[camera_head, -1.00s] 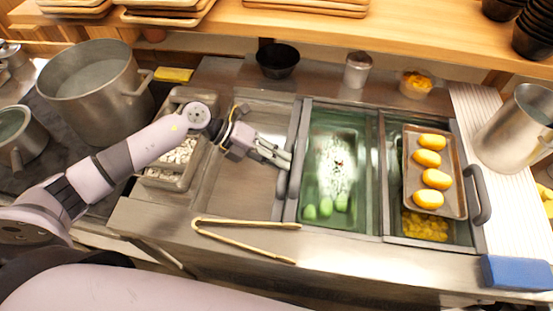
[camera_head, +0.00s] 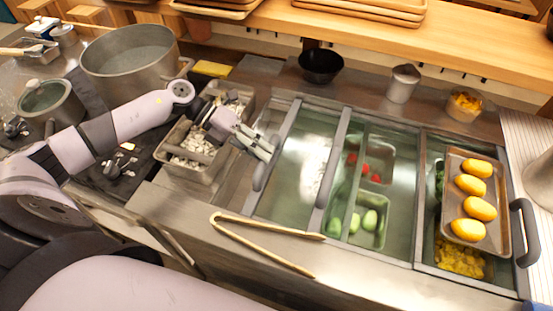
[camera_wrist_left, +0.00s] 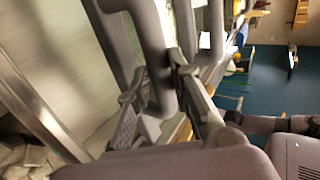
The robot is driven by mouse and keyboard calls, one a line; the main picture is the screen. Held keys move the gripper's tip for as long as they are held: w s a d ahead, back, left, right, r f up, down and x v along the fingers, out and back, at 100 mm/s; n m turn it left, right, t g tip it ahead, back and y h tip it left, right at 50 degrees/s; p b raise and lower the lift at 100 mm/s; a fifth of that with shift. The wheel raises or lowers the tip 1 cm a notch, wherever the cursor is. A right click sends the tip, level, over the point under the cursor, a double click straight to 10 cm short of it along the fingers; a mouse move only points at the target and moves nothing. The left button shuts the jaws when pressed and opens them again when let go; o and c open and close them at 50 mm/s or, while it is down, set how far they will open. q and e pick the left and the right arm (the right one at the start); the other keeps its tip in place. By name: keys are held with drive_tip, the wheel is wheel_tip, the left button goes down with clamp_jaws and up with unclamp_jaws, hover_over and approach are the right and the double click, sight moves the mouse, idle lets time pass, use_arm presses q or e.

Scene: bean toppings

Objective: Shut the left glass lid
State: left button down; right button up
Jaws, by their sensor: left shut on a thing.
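The left glass lid (camera_head: 305,165) is a clear pane in a grey frame, lying over the left part of the steel counter unit. Its grey handle (camera_head: 259,176) is on its left edge. My left gripper (camera_head: 262,150) is at this handle, with its fingers closed around it; in the left wrist view the fingers (camera_wrist_left: 155,95) are close on the dark grey handle bar (camera_wrist_left: 152,45). Right of the lid, a compartment shows a pan (camera_head: 384,160) with red pieces and green vegetables (camera_head: 362,222). The right gripper is not in view.
Wooden tongs (camera_head: 262,246) lie on the front counter edge. A tray (camera_head: 500,235) of yellow items rests on the right part of the unit, beside another grey handle (camera_head: 524,232). A pan of white beans (camera_head: 185,160) and a large pot (camera_head: 128,65) stand left.

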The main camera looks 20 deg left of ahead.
use_arm(q)
drive_tip(key=c, duration=1.4)
unclamp_jaws()
drive_tip(key=shift+c, duration=0.2)
drive_tip(key=v, duration=1.2)
drive_tip(key=shift+c, duration=0.5)
